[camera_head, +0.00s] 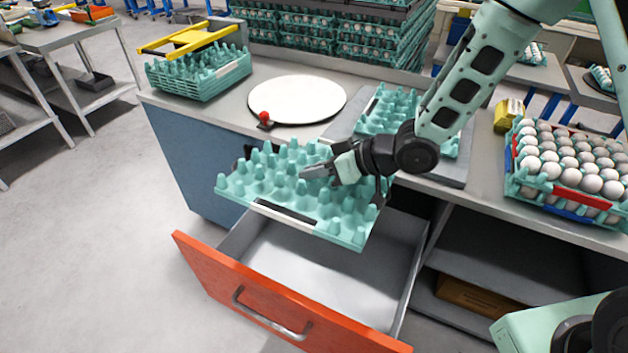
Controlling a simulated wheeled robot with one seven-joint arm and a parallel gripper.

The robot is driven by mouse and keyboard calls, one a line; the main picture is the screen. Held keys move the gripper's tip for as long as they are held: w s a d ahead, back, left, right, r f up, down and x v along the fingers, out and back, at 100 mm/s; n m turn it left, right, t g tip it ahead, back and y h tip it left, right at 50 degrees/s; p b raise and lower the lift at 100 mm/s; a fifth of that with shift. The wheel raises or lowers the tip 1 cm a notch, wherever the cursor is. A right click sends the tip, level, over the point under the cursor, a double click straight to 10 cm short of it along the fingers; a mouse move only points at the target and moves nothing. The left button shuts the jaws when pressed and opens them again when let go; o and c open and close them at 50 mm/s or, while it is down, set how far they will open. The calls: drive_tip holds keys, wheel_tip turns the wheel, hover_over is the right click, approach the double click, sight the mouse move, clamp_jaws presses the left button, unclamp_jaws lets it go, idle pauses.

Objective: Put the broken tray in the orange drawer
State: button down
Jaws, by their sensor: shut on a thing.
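A teal egg tray (335,230) with rows of raised cones hangs tilted in the air, in the middle of the view. My gripper (322,171) is shut on this tray at its upper part; the exact contact is partly hidden among the cones. The tray carries no eggs, and I cannot make out where it is broken. The orange drawer (225,284) is pulled open below the tray. Its grey inside (300,262) looks empty where it shows. The tray hides the drawer's back part.
The grey workbench (225,125) bears a white round plate (297,99), a red-knobbed lever (264,119), stacked teal trays (200,75) and another flat teal tray (385,105). A tray full of white eggs (545,185) stands at the right. Open floor (90,250) lies at the left.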

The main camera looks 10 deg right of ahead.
wheel_tip(320, 180, down, 42)
drive_tip(key=b, duration=3.4)
drive_tip(key=shift+f+b, duration=0.2)
drive_tip(key=shift+b, duration=0.2)
drive_tip(key=shift+f+b, duration=0.65)
drive_tip(key=shift+f, duration=0.35)
drive_tip(key=shift+f, duration=0.45)
drive_tip(key=shift+f+b, duration=0.35)
drive_tip(key=shift+b, duration=0.1)
drive_tip(key=shift+f, duration=0.15)
drive_tip(key=c, duration=1.3)
unclamp_jaws()
